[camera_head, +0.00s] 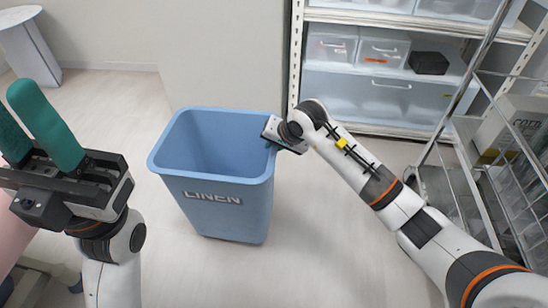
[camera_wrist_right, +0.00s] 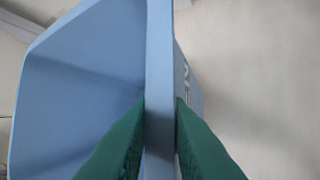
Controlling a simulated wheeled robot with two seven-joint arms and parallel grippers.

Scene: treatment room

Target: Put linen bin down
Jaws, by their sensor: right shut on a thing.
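The linen bin (camera_head: 225,205) is a light blue, open-topped, tapered bin with "LINEN" on its front, left of centre in the head view. It looks empty and upright; I cannot tell whether its base touches the floor. My right gripper (camera_head: 270,140) is shut on its right rim. In the right wrist view the green fingers (camera_wrist_right: 160,125) sit on either side of the bin's rim (camera_wrist_right: 160,60), one inside and one outside. My left gripper (camera_head: 27,115) is raised at the left, away from the bin, its green fingers apart with nothing between them.
Pale floor (camera_head: 320,240) is clear in front of and beside the bin. A cabinet panel (camera_head: 225,50) stands behind it. Shelves with clear boxes (camera_head: 385,50) stand at back right, a wire rack (camera_head: 480,170) at right. A small table (camera_head: 30,40) is at far left.

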